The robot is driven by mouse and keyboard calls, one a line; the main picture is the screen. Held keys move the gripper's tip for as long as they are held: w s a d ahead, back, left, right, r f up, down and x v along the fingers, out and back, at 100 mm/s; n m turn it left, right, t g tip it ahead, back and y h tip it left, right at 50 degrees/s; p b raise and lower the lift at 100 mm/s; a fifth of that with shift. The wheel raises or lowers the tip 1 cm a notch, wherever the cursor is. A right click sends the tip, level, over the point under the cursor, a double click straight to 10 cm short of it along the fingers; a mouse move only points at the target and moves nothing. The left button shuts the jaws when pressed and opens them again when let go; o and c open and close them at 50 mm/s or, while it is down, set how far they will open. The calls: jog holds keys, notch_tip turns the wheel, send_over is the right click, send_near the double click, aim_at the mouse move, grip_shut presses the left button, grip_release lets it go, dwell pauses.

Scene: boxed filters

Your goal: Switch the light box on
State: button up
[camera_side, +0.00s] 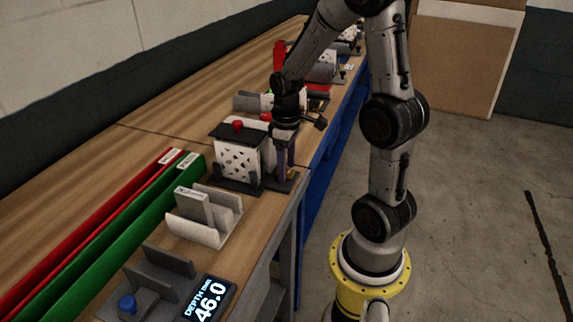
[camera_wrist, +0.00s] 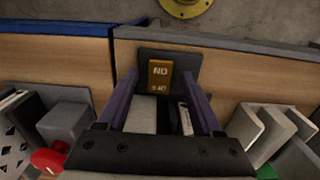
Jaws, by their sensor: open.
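A white box with a dark-spotted front (camera_side: 238,161) and dark top stands on the bench in the side view; it looks like the light box.
Red (camera_side: 95,222) and green (camera_side: 125,230) long trays lie left.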

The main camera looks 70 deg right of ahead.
grip_shut()
jog(key=shift+s+t, duration=0.25)
jog(key=shift+t, duration=0.85)
grip_release()
notch_tip(320, 180, up, 14)
jog(key=s, duration=0.2)
jog(key=shift+s+f, duration=0.2)
jog(key=shift+s, duration=0.15)
